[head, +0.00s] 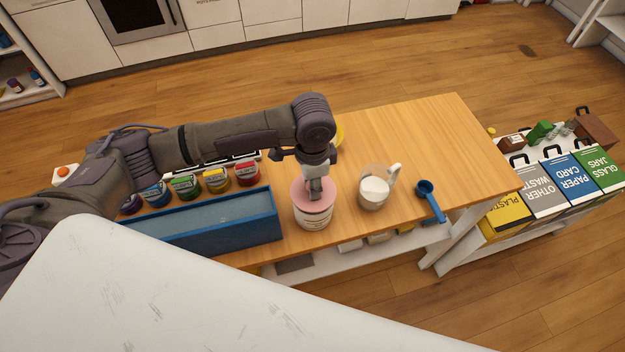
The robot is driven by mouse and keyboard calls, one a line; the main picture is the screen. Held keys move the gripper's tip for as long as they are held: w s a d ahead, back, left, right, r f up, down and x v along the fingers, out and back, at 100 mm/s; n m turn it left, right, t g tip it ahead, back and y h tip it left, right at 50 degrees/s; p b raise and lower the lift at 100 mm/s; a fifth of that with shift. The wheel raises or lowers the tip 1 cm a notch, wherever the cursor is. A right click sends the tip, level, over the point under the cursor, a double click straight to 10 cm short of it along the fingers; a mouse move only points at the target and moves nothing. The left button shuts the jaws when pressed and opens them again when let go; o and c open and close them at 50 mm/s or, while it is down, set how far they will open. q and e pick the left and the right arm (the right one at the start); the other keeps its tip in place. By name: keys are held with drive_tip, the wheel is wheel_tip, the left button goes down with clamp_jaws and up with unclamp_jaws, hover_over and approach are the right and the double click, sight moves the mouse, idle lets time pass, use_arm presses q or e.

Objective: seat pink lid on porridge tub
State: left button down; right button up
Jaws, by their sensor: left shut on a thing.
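The porridge tub (313,222) is a white round tub standing on the wooden table near its front edge. The pink lid (302,198) is at the top of the tub and looks about level. I cannot tell whether it is fully down on the rim or slightly above it. My left gripper (315,190) points down from above and is shut on the pink lid at its middle. The gripper hides part of the lid. My right gripper is not in view.
A blue open box (281,222) stands just left of the tub, with several coloured jars (216,180) behind it. A clear jug (374,188) with white contents and a blue scoop (432,202) are to the right. The table's back right (420,130) is clear.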

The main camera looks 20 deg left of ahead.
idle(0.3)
use_arm(q)
drive_tip(key=shift+f+b, duration=0.35)
drive_tip(key=shift+f, duration=0.7)
idle(0.3)
drive_tip(key=c, duration=1.2)
unclamp_jaws()
drive_tip(key=shift+o, duration=0.2)
drive_tip(key=o, duration=0.6)
